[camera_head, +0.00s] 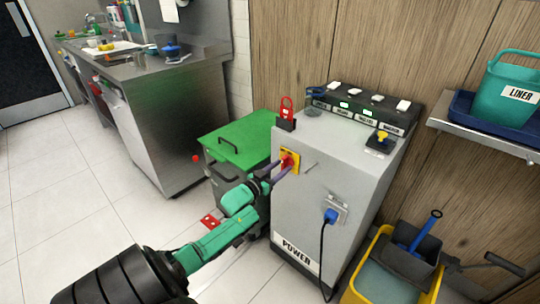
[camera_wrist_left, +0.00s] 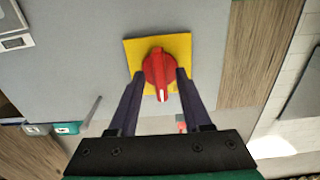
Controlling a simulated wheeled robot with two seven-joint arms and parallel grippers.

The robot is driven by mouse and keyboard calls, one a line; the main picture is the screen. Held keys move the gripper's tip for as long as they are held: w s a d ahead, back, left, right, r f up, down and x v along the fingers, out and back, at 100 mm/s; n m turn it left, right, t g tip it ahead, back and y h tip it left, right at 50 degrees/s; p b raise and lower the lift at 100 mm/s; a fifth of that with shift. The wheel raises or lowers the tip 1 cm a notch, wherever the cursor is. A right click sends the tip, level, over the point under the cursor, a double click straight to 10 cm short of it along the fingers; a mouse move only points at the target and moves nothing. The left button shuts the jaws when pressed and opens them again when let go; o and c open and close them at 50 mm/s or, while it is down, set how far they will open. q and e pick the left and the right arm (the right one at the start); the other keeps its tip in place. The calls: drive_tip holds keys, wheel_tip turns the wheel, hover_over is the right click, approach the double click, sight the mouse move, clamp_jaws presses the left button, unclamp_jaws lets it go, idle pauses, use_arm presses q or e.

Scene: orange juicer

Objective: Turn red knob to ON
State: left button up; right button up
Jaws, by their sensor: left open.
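The red knob (camera_head: 287,160) sits on a yellow square plate (camera_head: 293,155) on the side of the grey power cabinet (camera_head: 330,170). In the left wrist view the red knob (camera_wrist_left: 159,72) shows on its yellow plate (camera_wrist_left: 181,45), with a white mark on the knob. My left gripper (camera_head: 277,170) is at the knob, its two dark fingers (camera_wrist_left: 158,78) open with one on each side of it. I cannot tell whether the fingers touch the knob. No ON label can be read. My right gripper is not in view.
A blue plug (camera_head: 330,215) with a black cable is on the cabinet below the knob. A red padlock (camera_head: 286,115) stands on the cabinet's top edge. A green-lidded bin (camera_head: 240,138) is behind my arm. A yellow bucket (camera_head: 385,275) stands at the right.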

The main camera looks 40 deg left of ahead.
use_arm(q)
drive_tip(key=s+p, duration=0.2)
drive_tip(key=s, duration=1.2)
drive_tip(key=shift+d, duration=0.15)
drive_tip(key=s+d+f+g+y+p, duration=0.1)
drive_tip(key=s+d+f+g+p, duration=0.25)
drive_tip(key=f, duration=0.75)
drive_tip(key=s+d+f+g+p, duration=0.1)
drive_tip(key=s+f+g+p, duration=0.2)
drive_tip(key=s+f+g, duration=0.5)
drive_tip(key=s+d+f+m+g+p, duration=0.1)
drive_tip(key=s+d+f, duration=0.3)
drive_tip(key=s, duration=0.2)
drive_tip(key=s+d+f+g+h+p, duration=0.1)
drive_tip(key=s+d+f+g, duration=0.1)
drive_tip(key=s+d+f, duration=0.3)
drive_tip(key=s+d+f+m+g+p, duration=0.1)
drive_tip(key=s+d+f, duration=0.3)
drive_tip(key=s, duration=0.5)
drive_tip(key=shift+s+d+f+m+g+p, duration=0.15)
drive_tip(key=shift+f+m+g+p, duration=0.15)
drive_tip(key=shift+g, duration=0.45)
